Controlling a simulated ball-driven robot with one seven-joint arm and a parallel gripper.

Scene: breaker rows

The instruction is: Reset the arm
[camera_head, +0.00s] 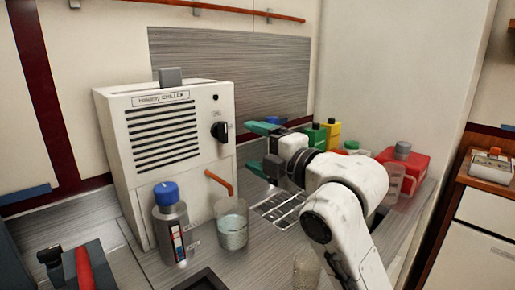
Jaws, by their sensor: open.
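My white arm reaches in from the lower right over the counter. My gripper (258,148) has green fingers that point left toward the side of the chiller. Its fingers are apart, and I see nothing between them. The white chiller box (160,160) stands left of my gripper, with a black slotted vent, a dark knob (219,131) and an orange spout (218,182). I cannot tell exactly how far the fingertips are from the chiller.
A grey bottle with a blue cap (171,225) and a clear cup (232,226) stand on the counter before the chiller. Several coloured containers, including a red jug (405,165), stand behind my arm. A clear glass (306,270) is close beside my arm.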

